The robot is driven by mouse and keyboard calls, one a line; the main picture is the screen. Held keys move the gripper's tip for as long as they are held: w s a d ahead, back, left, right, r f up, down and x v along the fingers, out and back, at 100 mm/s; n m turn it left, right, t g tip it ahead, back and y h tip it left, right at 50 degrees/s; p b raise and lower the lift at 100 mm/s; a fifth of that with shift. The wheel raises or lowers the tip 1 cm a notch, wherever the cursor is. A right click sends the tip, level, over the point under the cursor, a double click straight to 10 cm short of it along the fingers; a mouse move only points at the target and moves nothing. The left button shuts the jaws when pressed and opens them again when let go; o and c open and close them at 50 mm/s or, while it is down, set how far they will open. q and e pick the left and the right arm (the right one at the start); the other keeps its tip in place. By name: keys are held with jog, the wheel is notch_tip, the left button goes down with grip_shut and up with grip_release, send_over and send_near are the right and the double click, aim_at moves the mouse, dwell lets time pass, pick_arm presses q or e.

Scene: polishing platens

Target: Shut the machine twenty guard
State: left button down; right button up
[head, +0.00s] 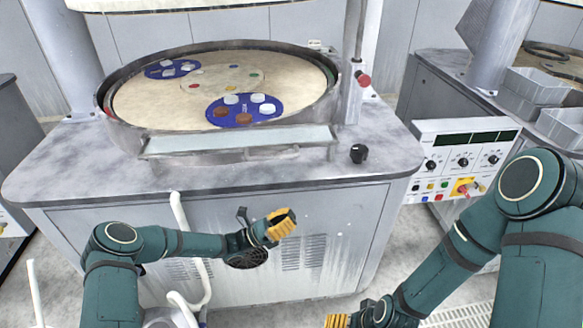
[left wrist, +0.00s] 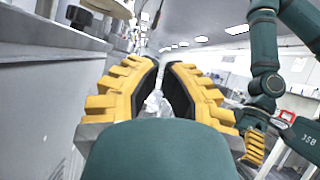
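The polishing machine (head: 90,175) in front of me has a round platen with a raised metal rim (head: 103,98). A pale, see-through panel (head: 240,140) lies along the rim's front; I cannot tell whether it is the guard. No number twenty is readable. My left gripper (head: 284,222) is in front of the cabinet's front face, below the top's edge. In the left wrist view its yellow fingers (left wrist: 161,68) stand apart with a narrow, empty gap. My right gripper (head: 338,321) is low at the bottom edge, partly cut off; its fingers show in the left wrist view (left wrist: 254,148).
Blue carriers (head: 244,110) with small pucks lie on the platen. A black knob (head: 358,153) and a post with a red knob (head: 364,80) stand at the right. A control panel (head: 462,160) and grey bins (head: 530,90) are further right. White tubing (head: 186,235) hangs near my left forearm.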

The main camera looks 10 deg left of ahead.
pick_arm(q)
jog(key=w+a+r+n+t+h, duration=0.1)
jog(key=w+a+r+n+t, duration=0.15)
jog(key=a+t, duration=0.3)
jog(key=w+d+r, duration=0.2)
jog(key=r, duration=0.3)
jog(key=w+d+r+p, duration=0.1)
jog(key=w+d+r, duration=0.1)
jog(key=r, duration=0.3)
jog(key=shift+w+d+r+n, duration=0.25)
jog(key=shift+d+r+n, duration=0.15)
jog(key=shift+d, duration=0.35)
jog(key=shift+p, duration=0.35)
